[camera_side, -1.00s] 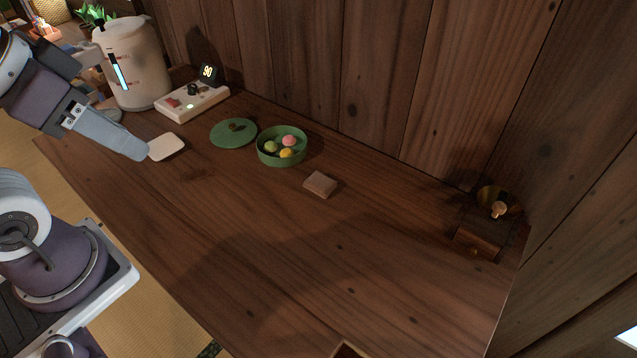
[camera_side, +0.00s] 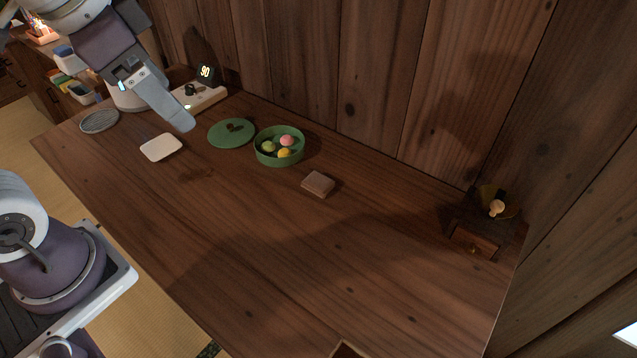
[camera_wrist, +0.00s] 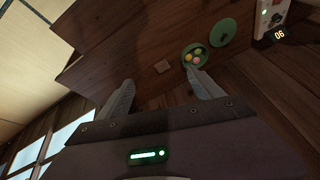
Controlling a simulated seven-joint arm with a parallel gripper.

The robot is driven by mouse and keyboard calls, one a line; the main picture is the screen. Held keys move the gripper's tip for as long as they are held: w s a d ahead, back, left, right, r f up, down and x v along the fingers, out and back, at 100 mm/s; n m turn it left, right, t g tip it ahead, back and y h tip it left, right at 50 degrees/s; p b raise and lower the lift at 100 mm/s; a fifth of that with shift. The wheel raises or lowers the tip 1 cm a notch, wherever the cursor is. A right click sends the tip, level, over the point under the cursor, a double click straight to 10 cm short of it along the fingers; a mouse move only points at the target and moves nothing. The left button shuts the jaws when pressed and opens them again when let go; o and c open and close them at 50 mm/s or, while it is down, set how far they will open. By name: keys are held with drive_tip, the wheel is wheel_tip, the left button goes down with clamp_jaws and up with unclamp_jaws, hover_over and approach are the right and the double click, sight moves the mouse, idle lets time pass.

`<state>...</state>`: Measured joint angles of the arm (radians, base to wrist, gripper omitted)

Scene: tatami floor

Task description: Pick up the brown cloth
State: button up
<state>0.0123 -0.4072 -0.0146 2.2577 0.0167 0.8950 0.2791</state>
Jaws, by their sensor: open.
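The brown cloth (camera_side: 318,184) is a small folded square lying flat on the wooden table, right of the green bowl. It also shows in the wrist view (camera_wrist: 161,66), beyond and between my two fingers. My gripper (camera_side: 184,122) is above the table's far left part, over the area near the green lid, well apart from the cloth. In the wrist view my gripper (camera_wrist: 160,84) has its fingers spread with nothing between them.
A green bowl (camera_side: 260,157) with several coloured balls stands next to a flat green lid (camera_side: 222,137). A white square dish (camera_side: 161,148), a grey round mesh (camera_side: 99,121) and a control box (camera_side: 207,99) are at left. A small drawer box (camera_side: 474,243) stands at right. The table's middle is clear.

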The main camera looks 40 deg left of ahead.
drive_tip(key=w+d+f+m+g, duration=0.1)
drive_tip(key=w+f+m, duration=0.15)
drive_tip(key=w, duration=0.35)
drive_tip(key=w+f+m+g, duration=0.1)
drive_tip(key=w+m, duration=0.2)
drive_tip(key=w, duration=0.3)
drive_tip(key=m+g, duration=0.2)
drive_tip(key=m, duration=0.7)
hover_over(319, 180)
drive_tip(key=shift+n, duration=0.25)
wheel_tip(319, 180, down, 22)
drive_tip(key=shift+d+f, duration=0.15)
drive_tip(key=shift+g, duration=0.3)
wheel_tip(319, 180, down, 8)
drive_tip(key=shift+s+f, duration=0.1)
drive_tip(key=shift+f, duration=0.05)
drive_tip(key=c, duration=1.4)
